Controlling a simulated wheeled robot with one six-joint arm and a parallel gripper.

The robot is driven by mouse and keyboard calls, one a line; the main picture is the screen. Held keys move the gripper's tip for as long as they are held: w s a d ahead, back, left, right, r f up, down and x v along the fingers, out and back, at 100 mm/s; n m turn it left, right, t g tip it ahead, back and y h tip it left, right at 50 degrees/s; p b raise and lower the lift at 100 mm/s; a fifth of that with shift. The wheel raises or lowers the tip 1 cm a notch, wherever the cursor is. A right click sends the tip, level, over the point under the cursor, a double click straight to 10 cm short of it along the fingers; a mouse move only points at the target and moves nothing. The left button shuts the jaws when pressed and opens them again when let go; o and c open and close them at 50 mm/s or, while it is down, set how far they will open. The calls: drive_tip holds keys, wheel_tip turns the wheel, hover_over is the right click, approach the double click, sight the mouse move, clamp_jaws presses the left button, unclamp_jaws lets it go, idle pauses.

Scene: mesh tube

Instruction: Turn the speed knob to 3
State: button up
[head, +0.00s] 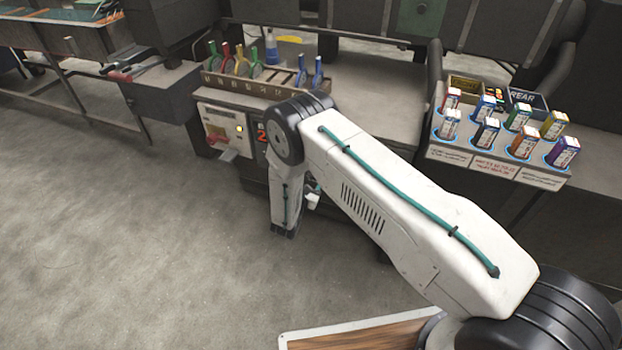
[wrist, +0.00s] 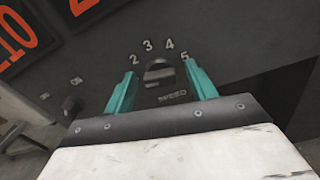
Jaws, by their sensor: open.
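The speed knob (wrist: 158,72) is a dark round knob on a dark panel in the wrist view, with the white numbers 2, 3, 4 and 5 in an arc above it. The word SPEED (wrist: 173,96) is printed below it. I cannot tell which number the knob points at. My gripper (wrist: 159,69) is open, with one teal finger on the left of the knob and one on the right. Gaps show between the fingers and the knob; I cannot tell their depth from the panel. In the head view, my arm hides the knob.
A smaller switch knob (wrist: 72,105) with ON lettering sits left on the panel, below orange digits (wrist: 20,42). In the head view, a rack of coloured-handled tools (head: 240,85) stands on the bench, and a stand of small boxes (head: 500,150) is at right. The floor at left is clear.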

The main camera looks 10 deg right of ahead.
drive_tip(key=c, duration=1)
drive_tip(key=shift+m, duration=0.3)
drive_tip(key=shift+s+d+f+m, duration=0.1)
drive_tip(key=shift+m, duration=3.7)
drive_tip(key=shift+d+f+m, duration=0.1)
drive_tip(key=shift+m, duration=3.7)
